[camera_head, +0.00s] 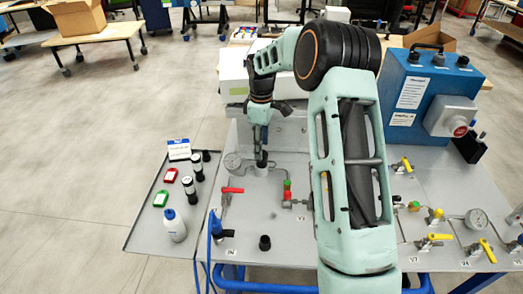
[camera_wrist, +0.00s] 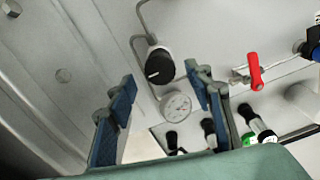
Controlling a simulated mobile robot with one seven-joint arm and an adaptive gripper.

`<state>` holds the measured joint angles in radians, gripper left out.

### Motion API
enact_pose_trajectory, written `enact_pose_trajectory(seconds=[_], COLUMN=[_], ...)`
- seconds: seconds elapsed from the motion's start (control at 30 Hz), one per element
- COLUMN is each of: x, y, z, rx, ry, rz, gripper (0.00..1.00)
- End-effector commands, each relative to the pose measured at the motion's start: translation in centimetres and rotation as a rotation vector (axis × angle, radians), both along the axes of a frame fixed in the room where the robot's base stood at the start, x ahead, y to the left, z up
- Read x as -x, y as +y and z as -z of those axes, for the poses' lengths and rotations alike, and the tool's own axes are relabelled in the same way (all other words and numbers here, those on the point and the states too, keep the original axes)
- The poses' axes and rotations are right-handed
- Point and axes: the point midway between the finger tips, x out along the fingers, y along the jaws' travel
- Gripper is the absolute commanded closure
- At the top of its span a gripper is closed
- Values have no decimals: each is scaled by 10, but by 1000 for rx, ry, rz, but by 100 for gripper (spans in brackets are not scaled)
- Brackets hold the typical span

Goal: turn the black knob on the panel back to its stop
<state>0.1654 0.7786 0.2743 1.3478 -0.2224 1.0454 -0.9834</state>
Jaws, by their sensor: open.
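The black knob (camera_wrist: 160,66) has a white pointer line on its face and sits on a white round body on the grey panel (camera_wrist: 215,40). In the head view the knob (camera_head: 262,158) shows small beside a round gauge (camera_head: 232,161), just below my gripper (camera_head: 262,138). In the wrist view my gripper (camera_wrist: 160,78) has its two blue-padded fingers apart, with nothing between them. The knob appears beyond the gap between the fingertips. I cannot tell the exact distance or whether either finger touches it.
A red-handled valve (camera_head: 232,190) lies left of the knob's front side. The left side tray (camera_head: 150,225) holds a bottle (camera_head: 173,226) and black-topped vials. A blue box (camera_head: 418,90) stands at the right. A loose-looking black cap (camera_head: 265,243) is near the front.

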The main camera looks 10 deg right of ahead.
Motion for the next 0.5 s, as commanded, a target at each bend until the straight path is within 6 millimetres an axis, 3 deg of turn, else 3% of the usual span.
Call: enact_pose_trajectory(seconds=[0.3, 0.5], x=[0, 0], y=[0, 0], z=[-68, -90], rx=[-1, 0], ry=[-4, 1], rz=[1, 0], gripper=[53, 53])
